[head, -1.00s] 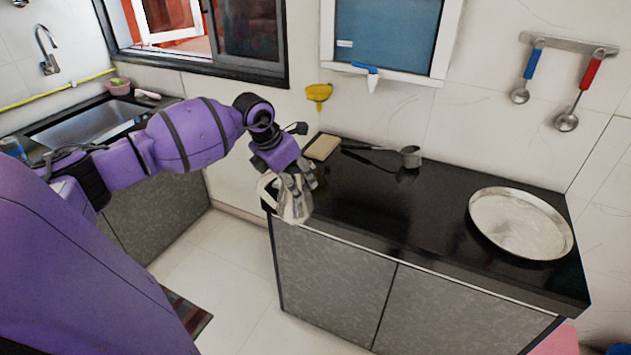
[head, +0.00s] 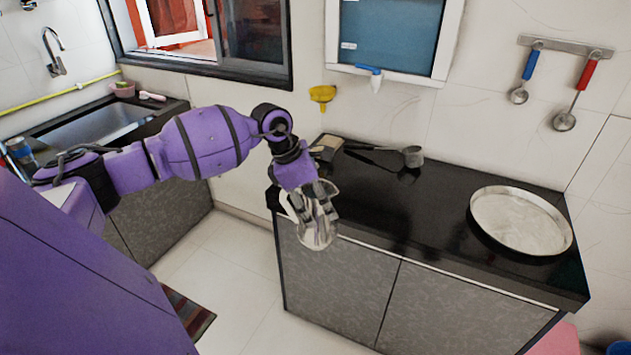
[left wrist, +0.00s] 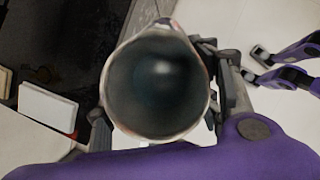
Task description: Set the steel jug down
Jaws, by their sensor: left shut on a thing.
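The steel jug (head: 317,234) is a shiny metal vessel at the front left edge of the black counter in the head view. My left gripper (head: 318,203) is shut on it, with fingers on either side. In the left wrist view I look down into the jug's round open mouth (left wrist: 157,85), and its inside is dark and looks empty. The jug overlaps the counter's front edge in the head view, and it appears to be held in front of that edge. Its base contact is not clear. My right gripper is not in the head view.
The black counter (head: 400,215) has clear room in its middle. A round metal tray (head: 520,220) lies at its right. A small pan (head: 412,157) and a pale block (head: 326,147) are at the back. A yellow funnel (head: 322,95) hangs on the wall.

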